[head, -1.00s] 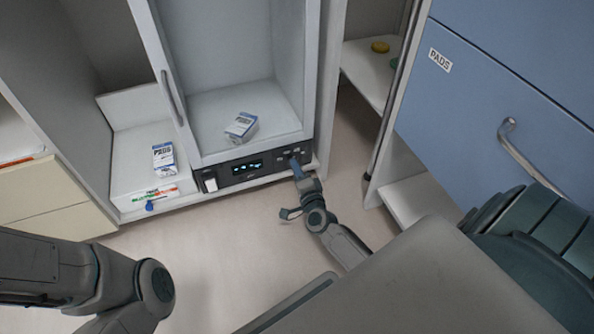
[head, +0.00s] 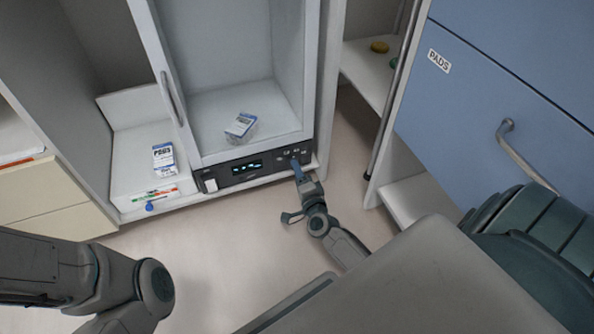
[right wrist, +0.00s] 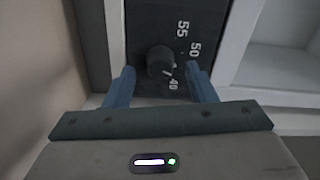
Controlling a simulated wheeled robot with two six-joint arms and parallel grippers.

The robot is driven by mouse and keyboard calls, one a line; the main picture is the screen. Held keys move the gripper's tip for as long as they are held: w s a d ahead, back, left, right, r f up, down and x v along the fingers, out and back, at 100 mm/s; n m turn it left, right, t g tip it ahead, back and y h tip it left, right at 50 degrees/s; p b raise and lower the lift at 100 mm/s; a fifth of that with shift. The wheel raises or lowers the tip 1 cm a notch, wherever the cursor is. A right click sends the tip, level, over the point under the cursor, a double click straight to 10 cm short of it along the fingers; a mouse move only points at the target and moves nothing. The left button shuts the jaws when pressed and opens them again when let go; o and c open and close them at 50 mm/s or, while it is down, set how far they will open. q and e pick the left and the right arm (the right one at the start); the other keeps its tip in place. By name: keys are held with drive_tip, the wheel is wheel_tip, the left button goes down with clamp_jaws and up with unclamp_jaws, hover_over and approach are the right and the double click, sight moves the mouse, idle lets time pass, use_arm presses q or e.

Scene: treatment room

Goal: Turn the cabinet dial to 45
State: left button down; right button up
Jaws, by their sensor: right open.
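The cabinet dial is a dark round knob (right wrist: 160,62) on a black panel, with white numbers 55, 50 and 40 readable beside it in the right wrist view. A small white mark shows at the knob's lower right edge, toward the side of the 40; its exact reading is unclear. My right gripper (right wrist: 159,70) is open, its blue fingers on either side of the knob; I cannot tell whether they touch it. In the head view, my right gripper (head: 296,168) is at the right end of the control panel (head: 226,176) and hides the knob. My left gripper is out of view.
The panel has a lit display (head: 246,168) and sits below the cabinet's open compartment, which holds a white-blue box (head: 240,125). Another box (head: 164,158) stands to the left. A blue drawer unit (head: 480,90) stands at the right. Floor in front is clear.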

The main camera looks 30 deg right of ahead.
drive_tip(key=p+v, duration=0.1)
drive_tip(key=v, duration=0.8)
drive_tip(key=shift+s+p, duration=0.35)
drive_tip(key=shift+p, duration=0.05)
